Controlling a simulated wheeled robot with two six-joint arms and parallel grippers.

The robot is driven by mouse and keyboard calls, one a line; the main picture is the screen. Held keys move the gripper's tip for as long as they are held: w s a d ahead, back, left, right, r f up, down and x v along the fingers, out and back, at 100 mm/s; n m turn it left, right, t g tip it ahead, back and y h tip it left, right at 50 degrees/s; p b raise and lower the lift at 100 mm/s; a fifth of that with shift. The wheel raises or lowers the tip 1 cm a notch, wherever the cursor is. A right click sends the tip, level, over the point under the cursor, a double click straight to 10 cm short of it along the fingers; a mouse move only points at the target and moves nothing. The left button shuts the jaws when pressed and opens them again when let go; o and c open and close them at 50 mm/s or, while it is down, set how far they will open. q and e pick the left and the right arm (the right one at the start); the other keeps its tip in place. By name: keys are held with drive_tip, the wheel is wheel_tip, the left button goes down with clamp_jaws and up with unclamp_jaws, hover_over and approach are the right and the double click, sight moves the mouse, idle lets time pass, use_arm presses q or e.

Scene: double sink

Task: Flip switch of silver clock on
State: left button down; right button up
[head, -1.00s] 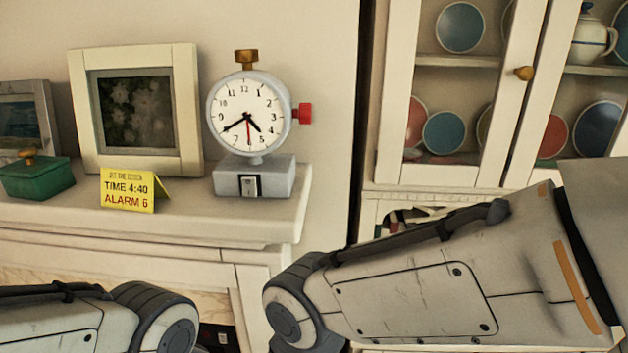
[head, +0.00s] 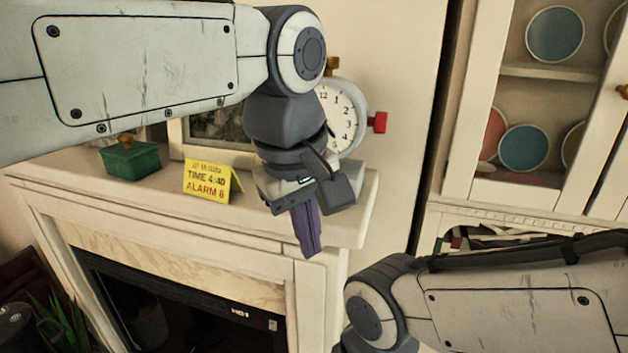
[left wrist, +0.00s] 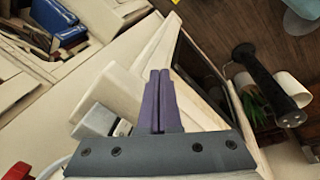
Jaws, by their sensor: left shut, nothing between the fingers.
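The silver clock (head: 345,112) stands on the white mantel, its dial partly covered by my left arm in the head view. Its red side knob (head: 377,122) shows on the right. The clock's grey base (left wrist: 92,121) is in the left wrist view, with the small switch (left wrist: 122,128) on its face; the switch is hidden in the head view. My left gripper (head: 308,232) is shut and empty, its purple fingers pointing down in front of the mantel edge. In the left wrist view its fingers (left wrist: 159,92) are together, right of the switch and apart from it. My right gripper is out of view.
A yellow card (head: 208,180) reading time 4:40, alarm 6 stands on the mantel (head: 80,175) left of my gripper. A green box (head: 130,160) and a picture frame are farther left. A glass-door cabinet (head: 478,120) stands to the right.

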use_arm(q)
wheel_tip(320, 180, up, 12)
drive_tip(key=w+a+n+t, duration=0.1)
drive_tip(key=w+n, duration=0.1)
drive_tip(key=n, duration=0.6)
drive_tip(key=shift+w+a+p, duration=0.25)
drive_tip(key=shift+a+p, duration=0.05)
drive_tip(key=shift+f, duration=0.1)
drive_tip(key=x, duration=0.3)
drive_tip(key=w+p+x, duration=0.1)
drive_tip(key=x, duration=0.3)
drive_tip(key=w+p+x, duration=0.1)
drive_tip(key=x, duration=0.2)
drive_tip(key=shift+w+d, duration=0.3)
drive_tip(key=shift+d, duration=0.05)
drive_tip(key=shift+w+d+f+p, duration=0.1)
drive_tip(key=shift+w+p, duration=0.1)
drive_tip(key=shift+w, duration=0.2)
drive_tip(key=shift+w+d+p, duration=0.15)
drive_tip(key=shift+w+p, duration=0.05)
drive_tip(key=shift+w, duration=0.15)
